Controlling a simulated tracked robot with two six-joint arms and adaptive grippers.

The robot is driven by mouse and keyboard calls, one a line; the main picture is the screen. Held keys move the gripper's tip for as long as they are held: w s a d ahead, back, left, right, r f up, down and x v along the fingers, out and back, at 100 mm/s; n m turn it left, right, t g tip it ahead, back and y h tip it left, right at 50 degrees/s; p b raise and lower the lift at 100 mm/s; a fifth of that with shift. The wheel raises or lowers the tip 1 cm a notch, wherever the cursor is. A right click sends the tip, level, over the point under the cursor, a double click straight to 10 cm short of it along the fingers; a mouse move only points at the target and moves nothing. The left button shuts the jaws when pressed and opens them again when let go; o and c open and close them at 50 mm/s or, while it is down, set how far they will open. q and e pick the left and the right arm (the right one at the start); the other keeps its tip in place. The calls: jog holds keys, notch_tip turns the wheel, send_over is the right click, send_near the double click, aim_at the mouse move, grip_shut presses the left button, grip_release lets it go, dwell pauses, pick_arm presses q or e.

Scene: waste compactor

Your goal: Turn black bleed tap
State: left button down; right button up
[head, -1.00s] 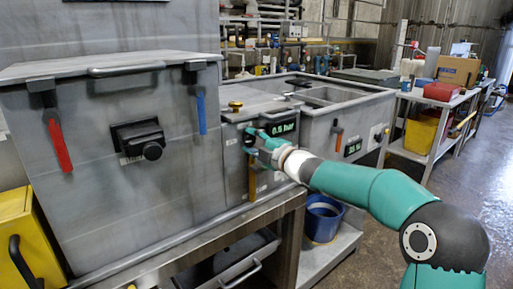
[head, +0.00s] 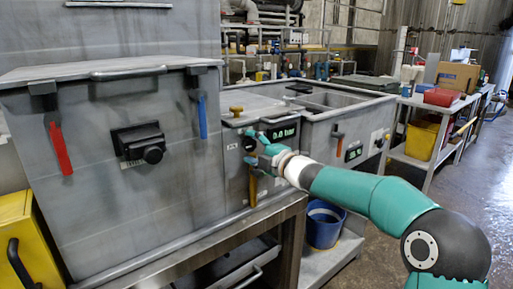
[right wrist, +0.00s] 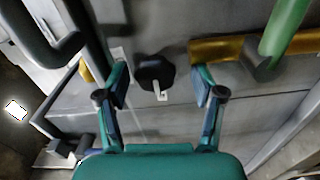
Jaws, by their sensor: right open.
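The black bleed tap (head: 248,144) is a small dark round knob on the front of the grey middle unit, left of a green-lit display (head: 284,133) reading about 0.0 bar. In the right wrist view the tap (right wrist: 153,72) sits between my fingers, with a light mark at its lower edge. My right gripper (head: 254,148) is open at the tap. In the right wrist view the fingers of my right gripper (right wrist: 160,82) stand on either side of the knob, with visible gaps. My left gripper is not in view.
A blue bucket (head: 323,226) stands below right.

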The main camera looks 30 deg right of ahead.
jog(key=shift+r, duration=0.1)
jog(key=s, duration=1.2)
jog(key=shift+d, duration=0.45)
